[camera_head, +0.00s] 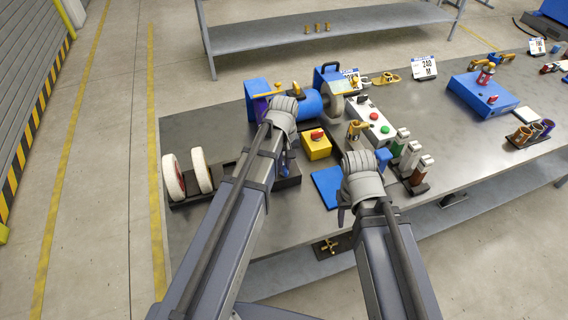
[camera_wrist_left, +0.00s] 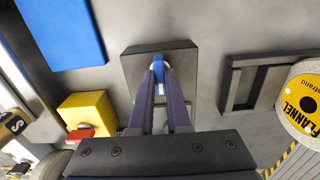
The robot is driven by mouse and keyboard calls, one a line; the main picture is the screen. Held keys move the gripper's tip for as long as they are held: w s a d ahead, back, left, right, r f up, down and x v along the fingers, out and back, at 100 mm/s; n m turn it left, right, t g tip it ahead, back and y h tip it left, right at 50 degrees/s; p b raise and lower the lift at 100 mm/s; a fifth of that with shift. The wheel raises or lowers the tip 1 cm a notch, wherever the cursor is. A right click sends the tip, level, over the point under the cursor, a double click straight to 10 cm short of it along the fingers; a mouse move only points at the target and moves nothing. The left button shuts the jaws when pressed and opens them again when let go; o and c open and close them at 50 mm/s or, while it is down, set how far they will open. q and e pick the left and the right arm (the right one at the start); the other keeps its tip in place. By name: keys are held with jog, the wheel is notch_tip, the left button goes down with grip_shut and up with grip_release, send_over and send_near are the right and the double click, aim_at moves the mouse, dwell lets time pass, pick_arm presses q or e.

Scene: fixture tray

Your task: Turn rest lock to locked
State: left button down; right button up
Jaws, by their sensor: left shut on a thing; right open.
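In the left wrist view, my left gripper (camera_wrist_left: 160,84) is shut on a small blue lever (camera_wrist_left: 155,61), which I take for the rest lock. Its lower part shows white between the fingers. The lever stands on a dark square block (camera_wrist_left: 133,64); the fingers hide part of both. In the head view, part of a dark block (camera_head: 290,178) shows beside my left forearm, which hides the left fingertips. I cannot read a lock mark. My right gripper (camera_head: 345,208) is open over the front of the table, beside a blue mat (camera_head: 327,186), its fingers partly hidden by its wrist.
A yellow box (camera_head: 316,148) with a red knob stands near the left gripper. A grinder with a blue body (camera_head: 312,104) is behind it. White wheels (camera_head: 174,176) stand in a rack at left. A switch panel (camera_head: 369,120) and several upright holders (camera_head: 411,156) stand at right.

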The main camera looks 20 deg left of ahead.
dwell(0.4)
pick_arm(q)
jog(key=c, duration=0.9)
grip_release()
notch_tip(320, 180, up, 8)
jog(key=p, duration=0.8)
jog(key=shift+f, duration=0.1)
